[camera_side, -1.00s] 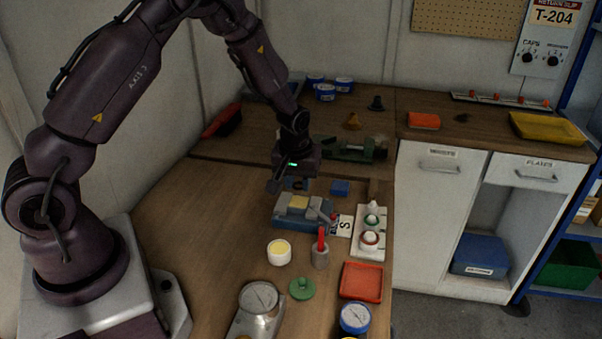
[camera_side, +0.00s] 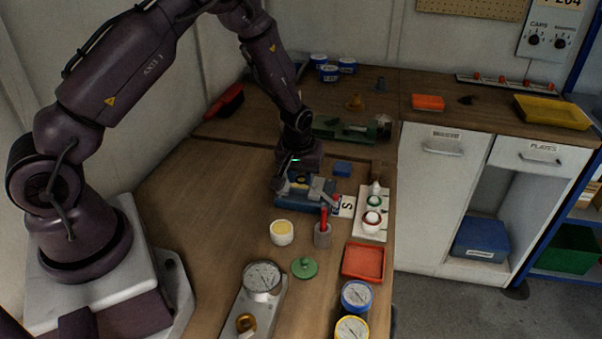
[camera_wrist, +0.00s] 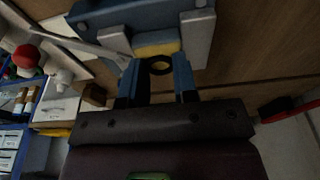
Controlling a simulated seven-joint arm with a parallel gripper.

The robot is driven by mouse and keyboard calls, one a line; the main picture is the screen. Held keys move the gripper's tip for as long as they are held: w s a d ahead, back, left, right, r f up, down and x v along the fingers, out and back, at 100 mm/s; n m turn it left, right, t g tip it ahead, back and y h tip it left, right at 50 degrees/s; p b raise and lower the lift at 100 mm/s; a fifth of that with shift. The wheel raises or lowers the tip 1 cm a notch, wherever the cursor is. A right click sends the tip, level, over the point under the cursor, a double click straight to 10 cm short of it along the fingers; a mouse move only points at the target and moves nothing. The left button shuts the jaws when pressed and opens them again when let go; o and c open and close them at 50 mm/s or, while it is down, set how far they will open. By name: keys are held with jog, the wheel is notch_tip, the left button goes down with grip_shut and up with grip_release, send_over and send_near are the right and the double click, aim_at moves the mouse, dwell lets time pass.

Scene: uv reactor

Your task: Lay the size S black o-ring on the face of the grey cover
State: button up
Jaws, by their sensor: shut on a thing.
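My gripper (camera_wrist: 158,70) is shut on a small black o-ring (camera_wrist: 160,74), held between its two blue fingertips in the wrist view. The ring is just in front of a yellow block (camera_wrist: 157,48) that sits between the grey jaws (camera_wrist: 197,40) of a blue fixture (camera_wrist: 130,12). I cannot tell whether the ring touches anything below. In the side view my gripper (camera_side: 292,184) is low over the blue fixture (camera_side: 298,202) and hides part of it. I cannot make out the grey cover for certain. A card marked S (camera_side: 347,206) lies beside the fixture.
A white tray (camera_side: 360,226) with ringed cones stands right of the fixture. A grey cup (camera_side: 322,238) with a red-handled tool, a white jar (camera_side: 281,233), a green lid (camera_side: 304,268) and a red tray (camera_side: 363,262) are in front. The table left of the fixture is clear.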

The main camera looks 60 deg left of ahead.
jog(key=shift+f, duration=0.2)
jog(key=o, duration=1)
jog(key=shift+c, duration=0.2)
jog(key=shift+d, duration=0.1)
jog(key=shift+o, duration=0.8)
jog(key=shift+d, duration=0.1)
jog(key=shift+r, duration=3.15)
